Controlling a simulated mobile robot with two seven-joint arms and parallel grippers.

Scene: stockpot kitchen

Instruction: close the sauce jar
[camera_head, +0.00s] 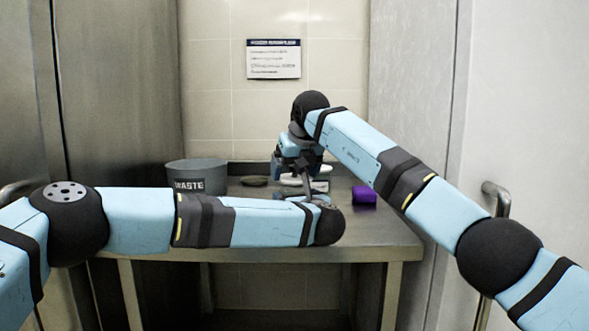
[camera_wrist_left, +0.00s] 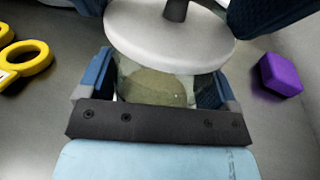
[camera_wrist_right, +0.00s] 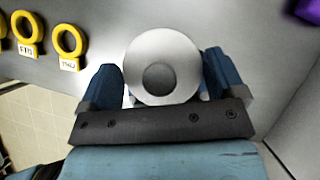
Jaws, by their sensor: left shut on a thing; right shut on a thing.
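The sauce jar (camera_wrist_left: 158,86) is clear glass with greenish sauce inside. It sits between the two fingers of my left gripper (camera_wrist_left: 152,92), which is shut on it. The white round lid (camera_wrist_left: 168,40), with a dark grey knob, is over the jar in the left wrist view and hides its mouth. I cannot tell whether lid and jar touch. In the right wrist view the lid (camera_wrist_right: 162,50) is between the fingers of my right gripper (camera_wrist_right: 162,85), which is shut on it. In the head view my left forearm hides most of the jar and left gripper.
A grey WASTE bin (camera_head: 196,178) stands at the left of the metal table (camera_head: 395,236). A purple block (camera_head: 364,195) lies at the right. A dark greenish item (camera_head: 254,181) lies near the bin. Yellow rings with tags (camera_wrist_right: 70,41) lie on the table. A wall rises behind.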

